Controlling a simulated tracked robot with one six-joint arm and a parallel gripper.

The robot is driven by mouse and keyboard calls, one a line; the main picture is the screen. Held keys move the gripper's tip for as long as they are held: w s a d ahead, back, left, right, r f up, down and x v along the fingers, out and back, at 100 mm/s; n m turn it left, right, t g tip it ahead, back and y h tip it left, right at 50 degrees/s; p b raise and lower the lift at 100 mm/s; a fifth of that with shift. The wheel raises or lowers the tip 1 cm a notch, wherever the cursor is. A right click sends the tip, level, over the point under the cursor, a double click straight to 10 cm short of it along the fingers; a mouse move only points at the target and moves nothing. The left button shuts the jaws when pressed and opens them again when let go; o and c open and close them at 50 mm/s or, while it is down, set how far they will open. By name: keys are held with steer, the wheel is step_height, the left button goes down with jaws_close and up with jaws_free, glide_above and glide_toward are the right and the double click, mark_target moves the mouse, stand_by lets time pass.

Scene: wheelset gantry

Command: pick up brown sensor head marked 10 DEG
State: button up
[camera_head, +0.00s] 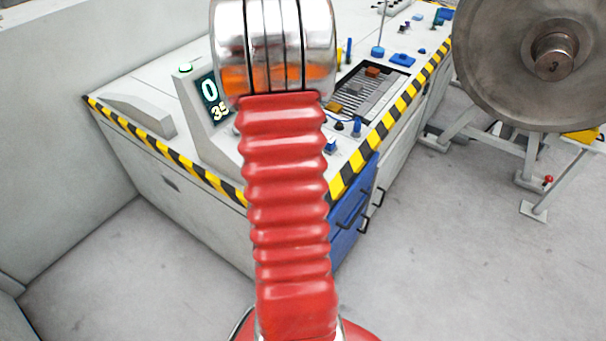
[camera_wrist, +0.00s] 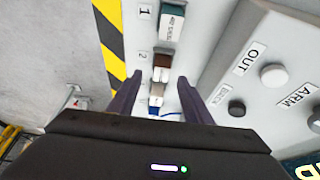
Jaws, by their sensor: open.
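In the wrist view, a small brown block (camera_wrist: 161,61), which looks like the brown sensor head, sits at the position marked 2 on the grey bench top. Its 10 DEG marking cannot be read. My gripper (camera_wrist: 160,77) is open, its two dark purple fingers pointing at the block with one tip on each side. Whether the fingers are down at its height cannot be told. In the head view my red arm hides my gripper and this block.
A teal block (camera_wrist: 173,22) sits at position 1. A blue piece (camera_wrist: 154,110) lies near my gripper body. A raised panel with knobs (camera_wrist: 274,76) stands to the right. The bench edge has yellow-black stripes (camera_wrist: 110,40).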

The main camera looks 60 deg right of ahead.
steer(key=shift+x, duration=2.4)
steer(key=shift+w+a, duration=0.1)
steer(key=shift+w, duration=0.05)
steer(key=shift+c, duration=0.2)
jaws_close()
step_height(320, 180, up, 10)
